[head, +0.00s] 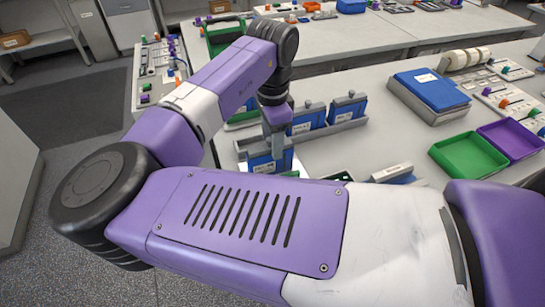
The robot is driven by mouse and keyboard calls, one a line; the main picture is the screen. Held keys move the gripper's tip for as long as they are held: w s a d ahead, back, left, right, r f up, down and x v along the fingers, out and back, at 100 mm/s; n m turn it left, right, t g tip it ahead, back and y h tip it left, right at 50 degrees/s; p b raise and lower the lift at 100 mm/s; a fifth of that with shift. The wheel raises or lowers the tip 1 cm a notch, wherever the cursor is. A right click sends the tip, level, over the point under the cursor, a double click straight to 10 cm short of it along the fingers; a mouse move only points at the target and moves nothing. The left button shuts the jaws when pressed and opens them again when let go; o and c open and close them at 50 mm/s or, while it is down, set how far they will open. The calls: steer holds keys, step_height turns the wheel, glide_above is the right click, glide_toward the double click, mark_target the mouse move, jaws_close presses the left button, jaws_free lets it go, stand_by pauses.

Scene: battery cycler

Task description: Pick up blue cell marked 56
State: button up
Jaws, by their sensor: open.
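Three blue cells with white labels and grey tops stand near the table's front edge. The nearest blue cell (262,164) is partly hidden by my arm and lies right below my gripper (277,142). A second blue cell (308,122) stands behind it to the right, and a third blue cell (347,108) stands farther right in a grey holder (346,127). The label numbers are too small to read, so I cannot tell which is 56. My gripper points down and is open, with its fingers at the nearest cell's top; I cannot tell whether they touch it.
A green tray (468,155) and a purple tray (512,141) lie on the right. A large blue-topped box (430,92) stands behind them. A white-labelled item (392,173) lies near the front edge. The tabletop between the cells and green tray is mostly clear.

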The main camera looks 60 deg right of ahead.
mark_target(270, 160)
steer(key=shift+s+a+f+p, duration=0.15)
steer(key=shift+f+p, duration=0.2)
steer(key=shift+f, duration=1.9)
jaws_close()
steer(key=shift+r, duration=0.1)
